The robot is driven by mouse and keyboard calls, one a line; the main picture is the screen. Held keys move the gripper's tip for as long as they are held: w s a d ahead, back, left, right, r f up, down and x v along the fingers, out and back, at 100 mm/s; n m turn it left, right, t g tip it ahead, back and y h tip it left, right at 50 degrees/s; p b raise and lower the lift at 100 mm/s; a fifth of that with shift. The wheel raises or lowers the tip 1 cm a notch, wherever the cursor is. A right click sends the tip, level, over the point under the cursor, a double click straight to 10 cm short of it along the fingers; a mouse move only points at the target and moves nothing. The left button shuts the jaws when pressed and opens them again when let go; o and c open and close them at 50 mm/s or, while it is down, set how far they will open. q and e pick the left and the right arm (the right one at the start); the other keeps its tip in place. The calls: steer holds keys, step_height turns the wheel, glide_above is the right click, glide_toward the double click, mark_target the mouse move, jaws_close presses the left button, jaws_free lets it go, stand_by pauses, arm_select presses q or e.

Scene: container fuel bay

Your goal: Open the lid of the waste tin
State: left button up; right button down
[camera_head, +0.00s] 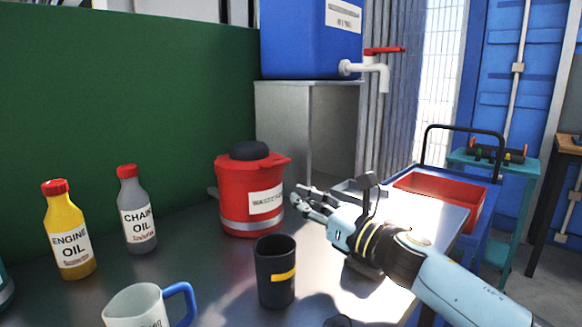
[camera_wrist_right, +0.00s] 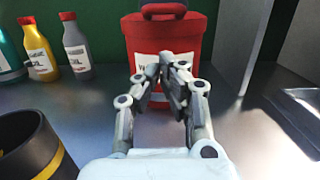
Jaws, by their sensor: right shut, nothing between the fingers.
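The waste tin (camera_head: 240,202) is a red can with a silver band, a white label and a red lid (camera_head: 225,167) with a dark knob on top. It stands upright on the grey bench, and its lid looks closed. My right gripper (camera_head: 298,197) is shut and empty, just right of the tin at about label height. In the right wrist view, the fingertips (camera_wrist_right: 166,62) overlap the front of the tin (camera_wrist_right: 190,42) and hide part of its label. I cannot tell whether they touch it. My left gripper is not in view.
A black cup with a yellow stripe (camera_head: 276,285) stands in front of the tin. A white mug with a blue handle (camera_head: 138,307), a yellow engine oil bottle (camera_head: 72,245) and a grey chain oil bottle (camera_head: 138,222) stand to the left. A green panel (camera_head: 110,90) rises behind.

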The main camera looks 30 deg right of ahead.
mark_target(271, 170)
steer(key=w+r+p, duration=0.1)
steer(key=w+a+r+p, duration=0.1)
steer(key=w+r, duration=0.1)
steer(key=shift+r+p, duration=0.1)
steer(key=shift+p, duration=0.2)
